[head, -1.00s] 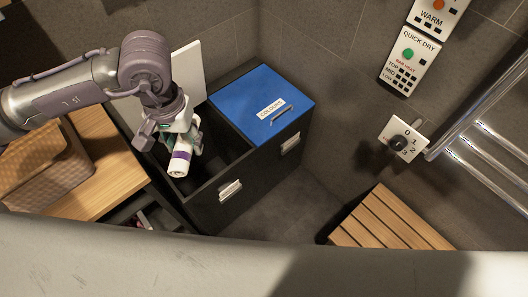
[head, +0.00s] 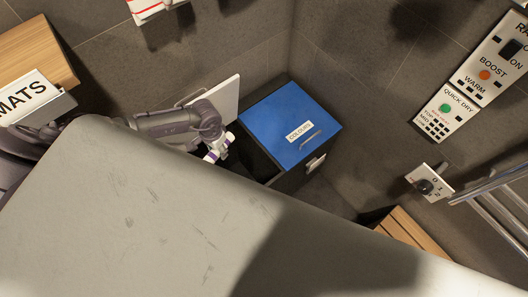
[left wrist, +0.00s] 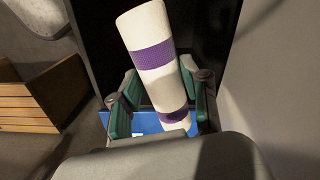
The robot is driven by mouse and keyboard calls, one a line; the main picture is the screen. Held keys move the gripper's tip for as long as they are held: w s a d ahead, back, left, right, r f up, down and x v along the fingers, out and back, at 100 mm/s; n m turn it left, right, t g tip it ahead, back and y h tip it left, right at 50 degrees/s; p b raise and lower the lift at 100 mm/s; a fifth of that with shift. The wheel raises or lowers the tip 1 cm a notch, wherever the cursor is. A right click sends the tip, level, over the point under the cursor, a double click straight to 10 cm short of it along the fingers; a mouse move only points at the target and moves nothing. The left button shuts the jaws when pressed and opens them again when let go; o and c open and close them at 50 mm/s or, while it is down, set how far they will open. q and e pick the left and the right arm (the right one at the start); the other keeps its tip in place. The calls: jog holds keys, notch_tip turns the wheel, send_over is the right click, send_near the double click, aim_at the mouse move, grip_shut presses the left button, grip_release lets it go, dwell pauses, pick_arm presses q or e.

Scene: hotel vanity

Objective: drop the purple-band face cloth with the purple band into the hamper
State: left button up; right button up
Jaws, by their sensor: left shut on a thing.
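The purple-band face cloth (head: 212,156) is a white roll with purple bands. In the left wrist view the cloth (left wrist: 150,50) lies between the two green-padded fingers of my left gripper (left wrist: 161,100), which is shut on it. In the head view my left gripper (head: 222,145) is at the open left side of the hamper. The hamper (head: 285,180) is a dark box. Its right lid (head: 278,112) is blue, shut and labelled COLOURS; its left lid (head: 220,98) is pale and stands raised. In the wrist view a dark opening lies behind the cloth. My right gripper is not in view.
A wooden slatted stool (head: 412,232) stands at the lower right. A towel rail (head: 495,200) and control panels (head: 445,115) are on the right wall. A MATS sign (head: 25,97) is at the left. The foreground hides the hamper's lower front.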

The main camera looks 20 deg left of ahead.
pick_arm(q)
jog(key=shift+s+a+f, duration=0.3)
jog(key=shift+a+f, duration=0.1)
jog(key=shift+a, duration=0.05)
jog(key=shift+f, duration=0.25)
notch_tip(320, 180, down, 5)
jog(key=b, duration=0.4)
jog(key=shift+f, duration=0.15)
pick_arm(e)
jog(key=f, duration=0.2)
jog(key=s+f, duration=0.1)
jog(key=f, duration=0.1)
pick_arm(q)
jog(key=o, duration=1.3)
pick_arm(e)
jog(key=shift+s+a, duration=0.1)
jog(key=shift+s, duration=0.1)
